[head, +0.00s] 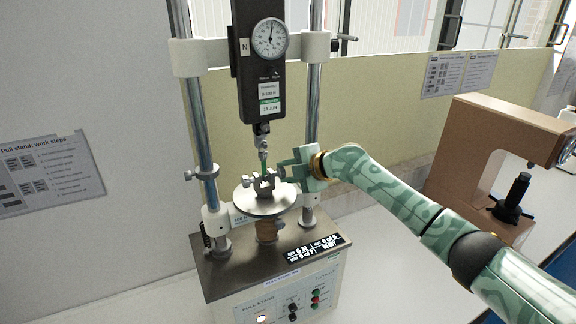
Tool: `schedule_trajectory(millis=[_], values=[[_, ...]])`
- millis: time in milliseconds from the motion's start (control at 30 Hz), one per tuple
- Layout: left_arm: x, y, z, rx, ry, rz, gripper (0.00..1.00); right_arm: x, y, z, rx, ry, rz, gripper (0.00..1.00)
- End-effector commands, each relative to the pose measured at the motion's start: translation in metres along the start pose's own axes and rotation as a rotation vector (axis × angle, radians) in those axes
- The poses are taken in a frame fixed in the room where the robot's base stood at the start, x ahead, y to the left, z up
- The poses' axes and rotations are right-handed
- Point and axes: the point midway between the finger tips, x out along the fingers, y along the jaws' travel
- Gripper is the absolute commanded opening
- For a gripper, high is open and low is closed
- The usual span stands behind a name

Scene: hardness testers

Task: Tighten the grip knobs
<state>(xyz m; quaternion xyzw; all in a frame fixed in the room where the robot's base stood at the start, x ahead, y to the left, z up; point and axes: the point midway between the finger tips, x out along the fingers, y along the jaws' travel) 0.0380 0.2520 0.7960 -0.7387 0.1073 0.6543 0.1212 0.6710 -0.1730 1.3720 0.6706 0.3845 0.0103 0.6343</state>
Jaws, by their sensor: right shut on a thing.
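The pull stand holds a small dark grip (264,187) on a round metal plate (262,206). A grey knob (248,180) sticks out on the grip's left side. My right gripper (287,172) reaches in from the right and is shut at the grip's right side, on the right knob, which its fingers mostly hide. My left gripper is not in view.
Two steel columns (205,130) flank the grip. The control box (285,292) below has knobs and buttons. A brown hardness tester (475,135) stands at the right, under my right arm's far side. A yellow-green panel (385,110) stands behind.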

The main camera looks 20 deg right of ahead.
Motion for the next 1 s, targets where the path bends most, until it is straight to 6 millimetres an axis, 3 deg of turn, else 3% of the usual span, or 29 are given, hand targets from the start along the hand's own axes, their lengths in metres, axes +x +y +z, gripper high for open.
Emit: schedule_trajectory(millis=[233, 767, 800, 833, 1000], values=[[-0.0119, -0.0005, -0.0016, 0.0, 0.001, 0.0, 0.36, 0.0001, 0.0016, -0.0006, 0.035, 0.001, -0.085, 0.05], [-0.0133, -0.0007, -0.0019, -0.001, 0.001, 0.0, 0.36, 0.0011, 0.0006, -0.0009, 0.044, 0.003, -0.108, 0.05], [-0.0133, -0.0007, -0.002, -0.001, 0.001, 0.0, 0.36, 0.0011, 0.0005, -0.0009, 0.044, 0.003, -0.108, 0.39], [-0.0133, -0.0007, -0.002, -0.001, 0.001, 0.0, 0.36, 0.0011, 0.0005, -0.0009, 0.044, 0.003, -0.108, 0.48], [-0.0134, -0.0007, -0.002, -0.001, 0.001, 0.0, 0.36, 0.0008, 0.0013, -0.0007, 0.044, 0.002, -0.106, 0.5]])
